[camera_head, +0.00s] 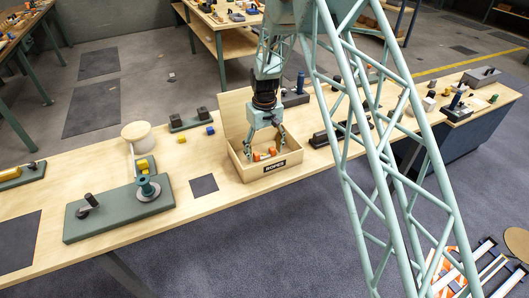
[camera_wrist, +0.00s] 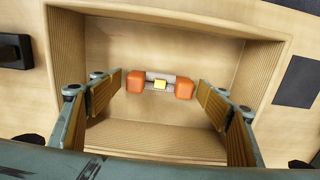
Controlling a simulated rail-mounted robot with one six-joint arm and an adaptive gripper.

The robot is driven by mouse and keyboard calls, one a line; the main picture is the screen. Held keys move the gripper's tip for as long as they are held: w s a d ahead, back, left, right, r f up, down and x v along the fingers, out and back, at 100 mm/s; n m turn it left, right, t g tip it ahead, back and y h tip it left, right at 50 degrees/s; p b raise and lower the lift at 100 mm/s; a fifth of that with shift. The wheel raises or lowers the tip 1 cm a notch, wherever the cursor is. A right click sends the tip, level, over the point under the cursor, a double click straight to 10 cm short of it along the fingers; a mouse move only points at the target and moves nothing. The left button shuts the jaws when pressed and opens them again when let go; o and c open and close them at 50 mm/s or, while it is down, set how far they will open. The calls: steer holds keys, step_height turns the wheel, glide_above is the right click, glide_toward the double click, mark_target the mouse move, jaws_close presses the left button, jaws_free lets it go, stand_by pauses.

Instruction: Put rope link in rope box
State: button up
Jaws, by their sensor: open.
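The rope box (camera_head: 268,167) is an open wooden box with a raised lid and a dark "ROPES" label on its front, standing on the long wooden table. The rope link (camera_wrist: 160,84), with orange ends and a grey and yellow middle, lies inside on the box floor; it also shows in the head view (camera_head: 264,155). My gripper (camera_head: 265,144) points down over the box. In the wrist view my gripper (camera_wrist: 160,105) has its fingers spread wide, one on each side of the link and apart from it. Nothing is held.
A green base with a spool post (camera_head: 147,188) stands left of the box, with a dark square mat (camera_head: 204,185) between. Small blue (camera_head: 210,130) and yellow (camera_head: 182,139) blocks lie behind. A dark rail-like fixture (camera_head: 340,133) is to the right.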

mark_target(265, 155)
steer(key=shift+r, duration=0.15)
step_height(265, 155, up, 12)
steer(key=p, duration=0.2)
stand_by(0.5)
stand_by(0.7)
